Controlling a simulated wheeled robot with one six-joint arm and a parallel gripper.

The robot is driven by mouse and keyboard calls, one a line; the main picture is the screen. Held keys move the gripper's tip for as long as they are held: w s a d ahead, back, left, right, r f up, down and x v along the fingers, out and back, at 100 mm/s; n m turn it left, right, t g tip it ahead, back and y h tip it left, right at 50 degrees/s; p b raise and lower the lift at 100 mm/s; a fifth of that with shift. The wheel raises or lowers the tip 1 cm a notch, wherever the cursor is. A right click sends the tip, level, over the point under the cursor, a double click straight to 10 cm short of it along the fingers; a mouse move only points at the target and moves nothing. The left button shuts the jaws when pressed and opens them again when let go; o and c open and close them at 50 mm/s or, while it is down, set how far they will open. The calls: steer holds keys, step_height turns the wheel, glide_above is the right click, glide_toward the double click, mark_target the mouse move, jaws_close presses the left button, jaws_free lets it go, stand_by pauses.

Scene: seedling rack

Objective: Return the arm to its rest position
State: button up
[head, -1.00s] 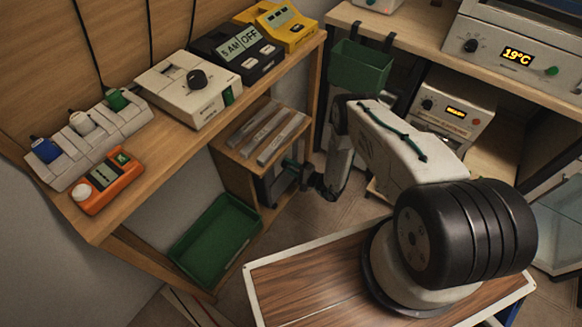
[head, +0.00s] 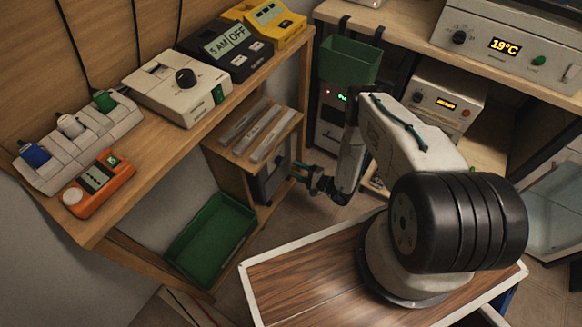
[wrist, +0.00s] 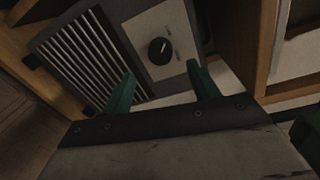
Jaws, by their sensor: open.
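My arm reaches out from the wood-topped deck, bends at the elbow and hangs down over the floor in the head view. My gripper (head: 300,174) is at its lower end, in front of the small wooden stand (head: 222,150) and pointing toward it. In the wrist view two green fingers of my gripper (wrist: 162,82) stand apart with nothing between them. Beyond them is a grey louvred unit (wrist: 95,55) with a black dial (wrist: 159,51). I cannot tell how far the fingertips are from it.
A green tray (head: 211,238) lies low at the left. The wooden bench (head: 142,180) holds a socket strip (head: 75,150), an orange meter (head: 98,186) and other devices. A green bin (head: 350,60) hangs from the right-hand rack. Open floor (head: 310,215) lies below my gripper.

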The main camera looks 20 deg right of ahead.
steer(key=shift+s+d, duration=0.2)
steer(key=shift+s, duration=0.05)
stand_by(0.4)
